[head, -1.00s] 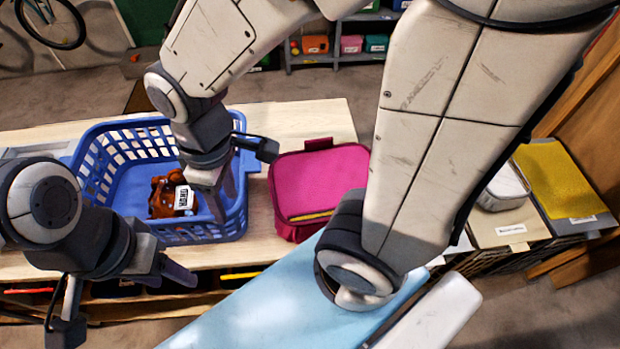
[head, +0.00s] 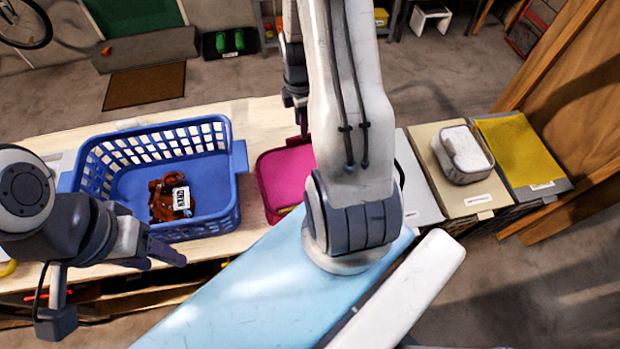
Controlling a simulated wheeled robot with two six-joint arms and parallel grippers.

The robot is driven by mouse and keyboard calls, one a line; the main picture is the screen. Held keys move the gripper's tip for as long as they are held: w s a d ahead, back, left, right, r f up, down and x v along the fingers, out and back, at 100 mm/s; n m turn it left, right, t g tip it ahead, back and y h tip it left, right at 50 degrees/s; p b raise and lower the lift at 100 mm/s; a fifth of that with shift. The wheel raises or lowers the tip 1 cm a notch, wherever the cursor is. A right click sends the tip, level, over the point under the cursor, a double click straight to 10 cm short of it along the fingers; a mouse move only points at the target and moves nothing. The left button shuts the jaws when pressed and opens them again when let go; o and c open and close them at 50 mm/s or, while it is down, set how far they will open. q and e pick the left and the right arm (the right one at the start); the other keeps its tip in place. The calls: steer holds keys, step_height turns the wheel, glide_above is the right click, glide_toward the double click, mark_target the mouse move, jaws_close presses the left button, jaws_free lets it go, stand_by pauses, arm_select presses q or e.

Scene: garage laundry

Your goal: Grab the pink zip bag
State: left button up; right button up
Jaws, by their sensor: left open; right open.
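The pink zip bag (head: 274,180) sits on the wooden bench, just right of the blue basket (head: 238,205). My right arm hides its right part. My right gripper (head: 301,118) is at the bag's far edge, partly hidden behind my own arm; I cannot tell whether it touches the bag. It is open, and I see nothing held in it. My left gripper (head: 112,290) is open and empty at the lower left, in front of the basket and well away from the bag.
A brown toy (head: 162,200) with a white label lies in the basket. A light blue board (head: 235,300) crosses the foreground. On the right are a grey-white case (head: 462,155) on a labelled tan surface and a yellow mat (head: 520,150).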

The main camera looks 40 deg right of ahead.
mark_target(299, 136)
steer(key=shift+f, duration=0.35)
steer(key=shift+w+a+f+p, duration=0.1)
steer(key=shift+w+f+p, duration=0.1)
steer(key=shift+f+p, duration=0.6)
steer(key=shift+w+a+f+p, duration=0.15)
steer(key=shift+f+p, duration=0.25)
steer(key=shift+f, duration=0.7)
steer(key=shift+w+d+f, duration=0.1)
steer(key=shift+d+f, duration=0.05)
steer(key=shift+f, duration=0.65)
jaws_close()
